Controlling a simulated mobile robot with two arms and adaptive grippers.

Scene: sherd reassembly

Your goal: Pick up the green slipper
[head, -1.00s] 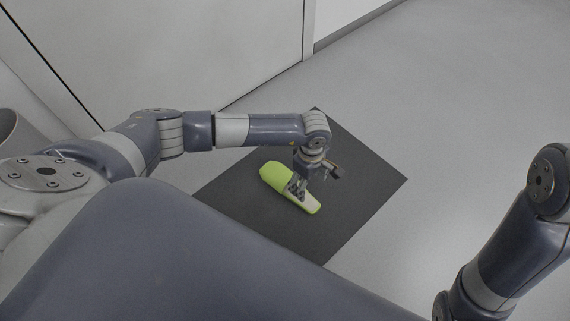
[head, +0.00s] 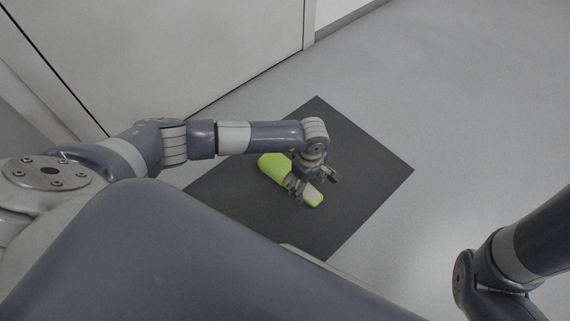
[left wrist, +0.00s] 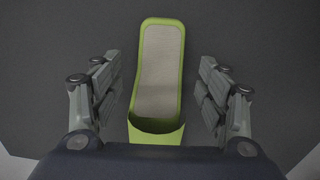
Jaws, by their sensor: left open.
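The green slipper (head: 274,166) lies on the dark mat, with its green toe part toward the upper left and its pale insole end toward the lower right. My left gripper (head: 298,192) is over the slipper and covers its middle in the head view. In the left wrist view the slipper (left wrist: 160,75) runs between the two open fingers of the left gripper (left wrist: 160,100), with a gap on each side. The toe end is partly hidden by the gripper's body. My right gripper is not in view; only part of the right arm shows.
The dark mat (head: 235,207) lies on the grey floor (head: 460,110) and is otherwise bare. A pale door or panel (head: 150,55) stands behind at the upper left. The floor right of the mat is clear.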

